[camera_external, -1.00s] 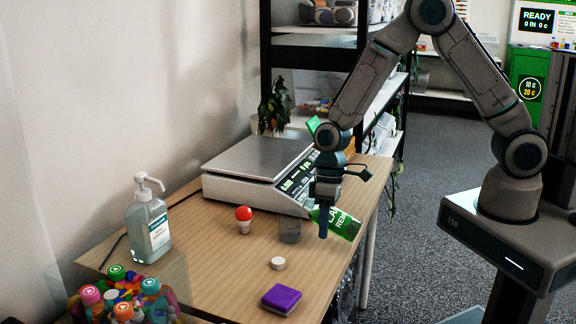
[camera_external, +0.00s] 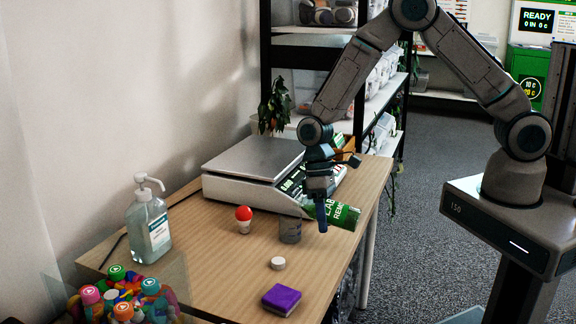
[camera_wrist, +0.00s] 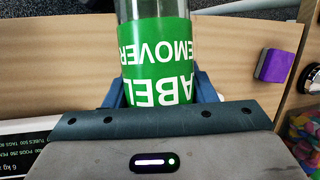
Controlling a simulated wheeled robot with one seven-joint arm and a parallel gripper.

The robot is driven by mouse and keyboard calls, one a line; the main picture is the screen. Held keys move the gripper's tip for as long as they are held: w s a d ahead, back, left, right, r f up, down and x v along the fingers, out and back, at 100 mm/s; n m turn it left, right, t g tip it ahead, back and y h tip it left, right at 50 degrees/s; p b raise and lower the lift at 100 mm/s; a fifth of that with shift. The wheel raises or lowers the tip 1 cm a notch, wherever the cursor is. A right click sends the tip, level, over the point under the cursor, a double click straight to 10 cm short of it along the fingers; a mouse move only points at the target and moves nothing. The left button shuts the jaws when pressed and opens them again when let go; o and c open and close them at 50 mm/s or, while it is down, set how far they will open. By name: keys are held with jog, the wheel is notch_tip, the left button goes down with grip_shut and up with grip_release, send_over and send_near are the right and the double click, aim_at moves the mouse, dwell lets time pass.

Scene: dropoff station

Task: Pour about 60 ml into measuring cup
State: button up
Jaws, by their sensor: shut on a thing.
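My gripper (camera_external: 321,212) is shut on a bottle with a green "LABEL REMOVER" label (camera_external: 342,214). The bottle is held tilted, close to lying on its side, above the right edge of the table. In the wrist view the bottle (camera_wrist: 157,62) sits between the two blue fingers, and its clear part runs out of the top of the frame. The small, greyish, see-through measuring cup (camera_external: 290,232) stands upright on the table, just left of my gripper. The bottle's mouth and any liquid stream cannot be made out. The level in the cup is too small to tell.
A white cap (camera_external: 278,263) and a purple block (camera_external: 281,299) lie in front of the cup. A red-topped bulb (camera_external: 244,219) stands left of it. A scale (camera_external: 254,165) is behind. A pump bottle (camera_external: 148,228) and a bin of coloured pieces (camera_external: 126,295) are at left.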

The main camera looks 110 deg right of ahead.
jog(key=shift+r+g+y+p, duration=0.4)
jog(key=shift+r+p, duration=0.1)
jog(key=shift+p, duration=0.2)
dwell(0.5)
jog(key=shift+s+a, duration=0.35)
dwell(0.5)
jog(key=shift+r+g+y+p, duration=0.35)
jog(key=shift+g+y+p, duration=0.05)
jog(key=shift+p, duration=0.1)
dwell(1.7)
jog(key=f+b, duration=0.1)
jog(key=f+t+h+b, duration=0.1)
jog(key=b, duration=0.1)
jog(key=f+t+h+b, duration=0.1)
jog(key=shift+s+a+f+b, duration=0.15)
jog(key=shift+s+b, duration=0.1)
jog(key=shift+b, duration=0.15)
jog(key=shift+t+h+b, duration=0.3)
jog(key=shift+b, duration=0.1)
jog(key=shift+w+f+t+h+b, duration=0.1)
jog(key=shift+t+h+b, duration=0.2)
jog(key=shift+b, duration=0.35)
